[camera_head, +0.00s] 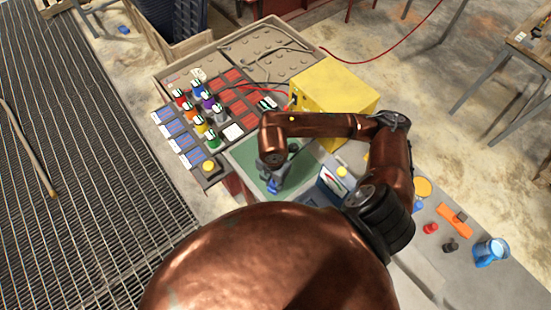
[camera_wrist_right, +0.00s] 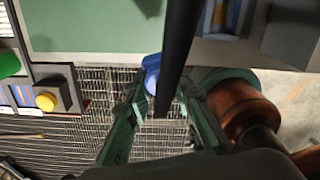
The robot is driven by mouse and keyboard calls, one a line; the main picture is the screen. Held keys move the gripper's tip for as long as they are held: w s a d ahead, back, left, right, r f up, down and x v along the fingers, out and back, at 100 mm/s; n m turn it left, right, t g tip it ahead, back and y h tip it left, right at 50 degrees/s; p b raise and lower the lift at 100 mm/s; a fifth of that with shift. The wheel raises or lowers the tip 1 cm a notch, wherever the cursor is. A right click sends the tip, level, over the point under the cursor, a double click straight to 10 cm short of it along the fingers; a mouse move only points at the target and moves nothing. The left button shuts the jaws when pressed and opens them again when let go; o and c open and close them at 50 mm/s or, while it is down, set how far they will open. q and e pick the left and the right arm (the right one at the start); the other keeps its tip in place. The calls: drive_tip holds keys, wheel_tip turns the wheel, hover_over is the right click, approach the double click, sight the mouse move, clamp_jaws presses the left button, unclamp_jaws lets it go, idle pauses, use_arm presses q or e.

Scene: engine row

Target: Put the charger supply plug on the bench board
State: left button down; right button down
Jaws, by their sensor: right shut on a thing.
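My right gripper (camera_head: 274,180) is over the green board (camera_head: 243,153), which I take for the bench board. It is shut on a blue piece (camera_head: 272,187), seemingly the plug. In the right wrist view the blue piece (camera_wrist_right: 152,70) shows at the tips of the green fingers (camera_wrist_right: 163,98), partly behind a thick dark band, perhaps its cable. The green board (camera_wrist_right: 95,25) lies beyond the fingertips there. I cannot tell whether the blue piece touches it. My left gripper is not in view.
A panel with several coloured knobs (camera_head: 213,141) and blue cards stands left of the board. A yellow box (camera_head: 330,88) stands behind it. A meter (camera_head: 331,184) stands close at the right. A blue cup (camera_head: 489,251) and small red and orange parts lie further right.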

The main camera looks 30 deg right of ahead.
drive_tip(key=m, duration=0.3)
drive_tip(key=shift+s+r, duration=0.1)
drive_tip(key=shift+s, duration=0.25)
drive_tip(key=shift+w+d+p, duration=0.2)
drive_tip(key=shift+d+p, duration=0.1)
drive_tip(key=shift+p, duration=0.05)
drive_tip(key=w+d+f+p, duration=0.1)
drive_tip(key=w+d+f, duration=0.1)
drive_tip(key=d+f, duration=0.1)
drive_tip(key=w+d+f+p, duration=0.1)
drive_tip(key=w+d+f, duration=0.2)
drive_tip(key=d, duration=0.1)
drive_tip(key=w+d+f+p, duration=0.1)
drive_tip(key=w+d+f, duration=0.1)
drive_tip(key=d+f, duration=0.1)
drive_tip(key=shift+w+d+f, duration=0.2)
drive_tip(key=shift+w+f, duration=0.05)
drive_tip(key=shift+f, duration=0.05)
wheel_tip(320, 180, down, 3)
drive_tip(key=shift+w+d+r+p, duration=0.1)
drive_tip(key=shift+d+p, duration=0.05)
drive_tip(key=shift+p, duration=0.8)
drive_tip(key=shift+f, duration=0.3)
drive_tip(key=shift+f, duration=0.1)
